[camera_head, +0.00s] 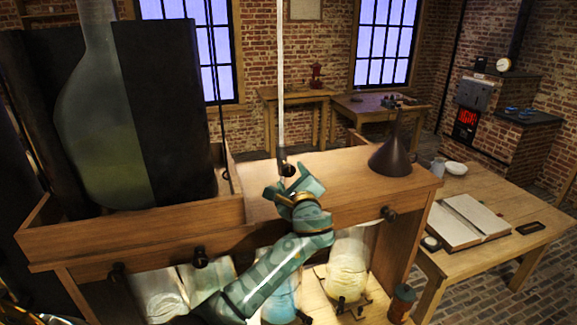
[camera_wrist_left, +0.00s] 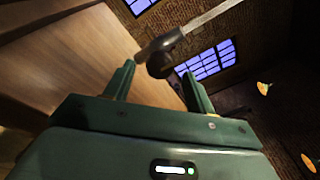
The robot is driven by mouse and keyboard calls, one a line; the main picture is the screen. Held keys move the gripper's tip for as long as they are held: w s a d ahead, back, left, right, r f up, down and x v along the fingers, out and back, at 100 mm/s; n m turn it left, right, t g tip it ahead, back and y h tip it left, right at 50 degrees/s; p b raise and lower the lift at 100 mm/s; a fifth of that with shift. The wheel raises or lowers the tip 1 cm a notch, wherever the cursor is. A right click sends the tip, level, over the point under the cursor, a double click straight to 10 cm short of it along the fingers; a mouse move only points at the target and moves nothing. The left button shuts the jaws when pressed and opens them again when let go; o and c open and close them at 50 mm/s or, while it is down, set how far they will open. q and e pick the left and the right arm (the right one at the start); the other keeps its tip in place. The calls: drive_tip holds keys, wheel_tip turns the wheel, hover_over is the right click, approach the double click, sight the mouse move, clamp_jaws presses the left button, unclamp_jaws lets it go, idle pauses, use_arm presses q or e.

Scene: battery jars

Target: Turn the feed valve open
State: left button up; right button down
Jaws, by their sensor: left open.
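A dark fitting with a short handle, which looks like the feed valve (camera_head: 288,169), sits at the lower end of a pale vertical tube (camera_head: 281,80). In the left wrist view the dark valve (camera_wrist_left: 160,58) lies just beyond and between my fingertips, its handle pointing left. My left gripper (camera_head: 285,181) is open, its fingers pointing up toward the valve from below. The wrist view shows both fingers of the left gripper (camera_wrist_left: 159,75) apart. I cannot tell whether either finger touches the valve.
A wooden bench (camera_head: 340,185) lies behind my left arm, with a dark funnel (camera_head: 393,154) on its right. A large glass vessel (camera_head: 100,120) stands in a tray at left. Lit jars (camera_head: 347,262) stand beneath. A table with an open book (camera_head: 470,220) is at right.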

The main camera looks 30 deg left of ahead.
sight(288, 172)
use_arm(q)
drive_tip(key=x, duration=0.4)
drive_tip(key=shift+s, duration=0.1)
drive_tip(key=shift+w+a, duration=0.15)
drive_tip(key=shift+w, duration=0.15)
drive_tip(key=c, duration=1)
drive_tip(key=shift+o, duration=0.2)
drive_tip(key=shift+f, duration=0.1)
drive_tip(key=shift+f+n+b, duration=0.15)
drive_tip(key=shift+n+b, duration=0.65)
drive_tip(key=shift+b, duration=0.05)
drive_tip(key=n+b, duration=0.4)
drive_tip(key=b, duration=0.1)
drive_tip(key=n+y+b, duration=0.1)
drive_tip(key=n+b, duration=0.9)
drive_tip(key=shift+f+y+b, duration=0.25)
drive_tip(key=shift+y+b, duration=0.05)
drive_tip(key=shift+r+n+g+b, duration=0.15)
drive_tip(key=shift+n+g+b, duration=0.15)
drive_tip(key=shift+n+b, duration=1.4)
use_arm(e)
wheel_tip(288, 172, down, 20)
drive_tip(key=s, duration=0.1)
drive_tip(key=shift+a, duration=0.35)
drive_tip(key=shift+f, duration=0.15)
drive_tip(key=shift+d, duration=0.1)
